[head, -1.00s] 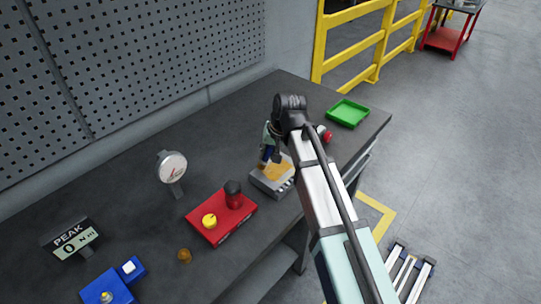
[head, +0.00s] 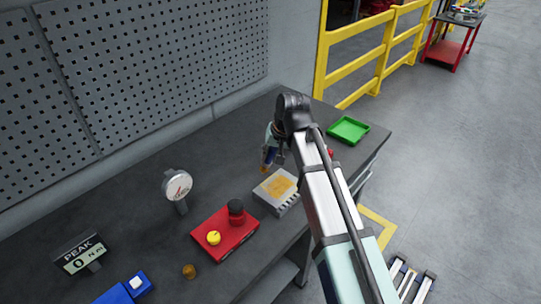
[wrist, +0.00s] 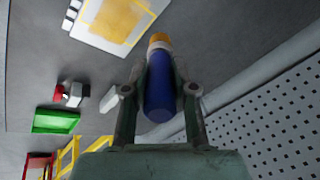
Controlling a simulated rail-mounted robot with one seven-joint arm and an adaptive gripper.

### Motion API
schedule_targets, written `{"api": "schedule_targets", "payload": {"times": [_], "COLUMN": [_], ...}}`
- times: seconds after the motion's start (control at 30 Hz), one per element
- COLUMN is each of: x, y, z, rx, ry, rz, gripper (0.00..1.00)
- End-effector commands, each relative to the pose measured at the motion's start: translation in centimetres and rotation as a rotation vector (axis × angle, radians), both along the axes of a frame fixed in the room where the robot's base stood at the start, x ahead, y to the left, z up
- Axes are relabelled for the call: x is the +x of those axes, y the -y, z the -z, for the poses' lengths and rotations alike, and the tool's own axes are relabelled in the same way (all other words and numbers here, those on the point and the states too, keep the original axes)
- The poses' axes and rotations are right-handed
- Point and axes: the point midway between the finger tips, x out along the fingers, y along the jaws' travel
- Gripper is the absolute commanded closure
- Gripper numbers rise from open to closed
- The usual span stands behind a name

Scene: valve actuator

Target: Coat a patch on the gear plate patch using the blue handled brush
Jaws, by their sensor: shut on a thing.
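My gripper (wrist: 160,85) is shut on the blue-handled brush (wrist: 159,90), whose orange-yellow tip points away from the wrist. In the head view the brush (head: 269,157) hangs from my gripper (head: 275,145), above and behind the gear plate block, apart from it. The gear plate (head: 268,201) is a grey block with teeth along one side. Its top carries an orange-yellow patch (head: 278,186) with uneven edges. The patch also shows at the top of the wrist view (wrist: 118,18).
A red box (head: 226,240) with a yellow knob and a dark knob stands left of the plate. A dial gauge (head: 178,187) stands behind it. A green tray (head: 348,130) lies at the right, near a small red object (head: 330,153). A pegboard wall (head: 150,70) bounds the back.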

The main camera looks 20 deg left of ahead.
Motion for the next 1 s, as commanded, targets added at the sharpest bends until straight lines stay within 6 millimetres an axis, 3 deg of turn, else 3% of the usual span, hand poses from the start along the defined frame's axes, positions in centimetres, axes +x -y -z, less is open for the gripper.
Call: {"api": "schedule_targets", "payload": {"times": [1.0], "x": [0.0], "y": [0.01], "z": [0.77], "rx": [0.0], "ry": [0.0], "rz": [0.0], "gripper": [1.0]}}
